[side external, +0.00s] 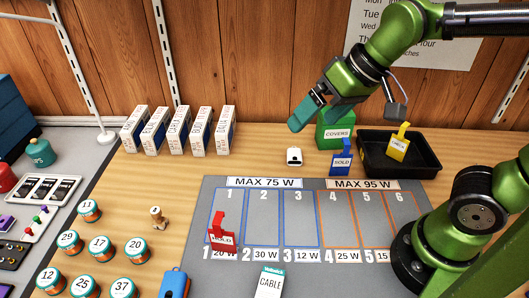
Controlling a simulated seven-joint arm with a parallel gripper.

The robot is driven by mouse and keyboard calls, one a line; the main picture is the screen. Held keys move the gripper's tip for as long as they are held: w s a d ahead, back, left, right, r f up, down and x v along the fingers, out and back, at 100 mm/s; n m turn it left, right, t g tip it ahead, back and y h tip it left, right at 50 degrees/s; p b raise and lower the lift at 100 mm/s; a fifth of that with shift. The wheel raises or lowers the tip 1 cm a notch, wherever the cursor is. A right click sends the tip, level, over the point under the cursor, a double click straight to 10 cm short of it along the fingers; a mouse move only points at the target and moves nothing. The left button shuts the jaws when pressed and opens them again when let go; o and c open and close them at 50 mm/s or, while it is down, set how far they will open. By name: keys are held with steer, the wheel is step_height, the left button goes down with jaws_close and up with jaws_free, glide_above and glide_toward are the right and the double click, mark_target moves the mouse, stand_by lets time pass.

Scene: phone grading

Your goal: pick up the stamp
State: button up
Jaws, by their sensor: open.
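A small light-wood piece with a knob-like top (157,217) stands on the wooden bench left of the grey mat; it looks most like the stamp, but it is too small to be sure. My gripper (303,113) is open, with teal fingers pointing down and left. It is in the air above the back of the bench, far to the right of the wooden piece and apart from it. The gap between the fingers is hard to see from this side.
A small white device (294,157) lies below my gripper. A green covers box (335,131) and black tray (372,164) stand at the right. Several white boxes (161,130) line the back. Numbered round tins (100,248) stand left of the numbered grey mat (292,181).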

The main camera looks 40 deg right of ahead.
steer(key=s+d+m, duration=0.1)
steer(key=s+d, duration=0.1)
steer(key=s+d+f+m+t, duration=0.1)
steer(key=s+d, duration=0.1)
steer(key=d, duration=0.1)
steer(key=shift+s+f+m+h, duration=0.2)
steer(key=shift+m+h, duration=0.1)
steer(key=shift+h, duration=0.1)
steer(key=shift+c, duration=0.2)
steer(key=shift+d+r+t, duration=0.25)
steer(key=shift+r+t, duration=0.05)
steer(key=shift+t, duration=0.1)
steer(key=shift+c, duration=1.1)
steer(key=shift+d, duration=0.1)
steer(key=c, duration=0.3)
